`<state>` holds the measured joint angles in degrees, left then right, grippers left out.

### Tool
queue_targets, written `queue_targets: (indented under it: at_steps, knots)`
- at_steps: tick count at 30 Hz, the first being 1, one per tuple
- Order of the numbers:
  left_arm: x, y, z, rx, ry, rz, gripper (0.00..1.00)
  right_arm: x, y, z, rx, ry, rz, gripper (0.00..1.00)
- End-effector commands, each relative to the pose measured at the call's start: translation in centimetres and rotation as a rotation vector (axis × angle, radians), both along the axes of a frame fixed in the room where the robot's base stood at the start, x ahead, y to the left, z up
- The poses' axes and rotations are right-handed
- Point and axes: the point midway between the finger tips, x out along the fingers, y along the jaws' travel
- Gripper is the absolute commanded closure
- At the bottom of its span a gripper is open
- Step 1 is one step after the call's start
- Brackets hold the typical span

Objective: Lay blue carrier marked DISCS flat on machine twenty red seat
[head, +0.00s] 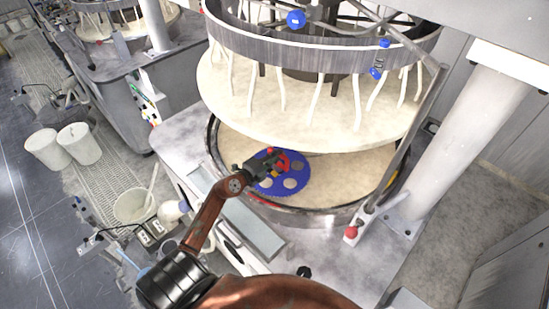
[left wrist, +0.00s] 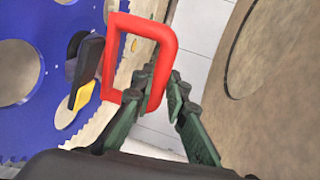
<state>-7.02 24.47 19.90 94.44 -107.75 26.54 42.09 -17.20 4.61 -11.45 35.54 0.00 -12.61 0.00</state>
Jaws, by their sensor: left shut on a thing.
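A blue, round, toothed carrier (head: 278,191) with several round holes is inside the machine's lower ring, over the beige platen (head: 340,180). I cannot tell whether it touches the platen, and no DISCS marking is readable. It also shows at the left of the left wrist view (left wrist: 60,62). A red loop handle (left wrist: 117,60) stands out beside it, with a black and yellow part (left wrist: 84,88) near its base. My left gripper (head: 272,168) is shut on the red handle, its fingers (left wrist: 162,82) at one bar of the loop. A red seat cannot be made out. My right gripper is out of view.
A large upper plate (head: 300,100) with hanging white tubes is raised over the platen, leaving a limited gap. A metal ring wall (head: 330,219) surrounds the platen. A slanted bar with a red knob (head: 351,232) stands at right. White buckets (head: 79,146) stand at left.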

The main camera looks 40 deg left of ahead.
Motion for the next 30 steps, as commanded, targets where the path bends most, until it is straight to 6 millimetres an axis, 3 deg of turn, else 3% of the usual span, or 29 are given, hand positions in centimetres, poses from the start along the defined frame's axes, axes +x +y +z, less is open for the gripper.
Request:
queue_targets:
  at_steps: [8,18,30]
  knots:
    - [1.6,0.3,-1.2,0.0,-0.01,0.001,1.0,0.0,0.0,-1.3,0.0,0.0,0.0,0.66]
    - [1.5,0.3,-3.5,0.0,-0.01,0.001,1.0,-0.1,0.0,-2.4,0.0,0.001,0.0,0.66]
    - [1.5,0.4,-4.1,0.001,-0.01,0.001,1.0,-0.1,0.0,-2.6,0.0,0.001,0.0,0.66]
